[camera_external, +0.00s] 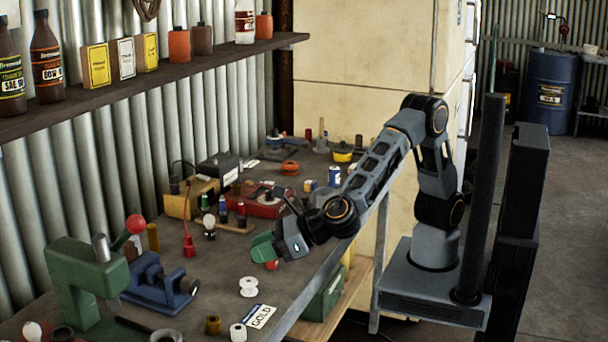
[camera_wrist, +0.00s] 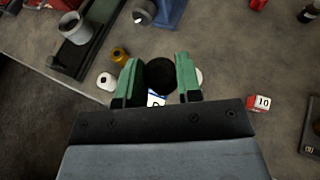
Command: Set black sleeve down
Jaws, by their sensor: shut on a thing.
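My gripper (camera_wrist: 159,72) is shut on the black sleeve (camera_wrist: 160,74), a round black piece between the two green fingers in the wrist view. In the external view my gripper (camera_external: 264,247) is over the bench near its front edge, and I cannot make out the sleeve there. A white card (camera_wrist: 156,98) shows partly below the sleeve in the wrist view; the rest of it is hidden. In the external view a card marked GOLD (camera_external: 260,316) lies near the bench's front edge. The sleeve's height above the bench is hard to tell.
White spools (camera_external: 249,287), a brass piece (camera_external: 213,325) and a white roll (camera_external: 238,333) stand near the GOLD card. A blue vice (camera_external: 162,287) and green press (camera_external: 82,275) are at left. A red block marked 10 (camera_wrist: 259,103) is to the right in the wrist view.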

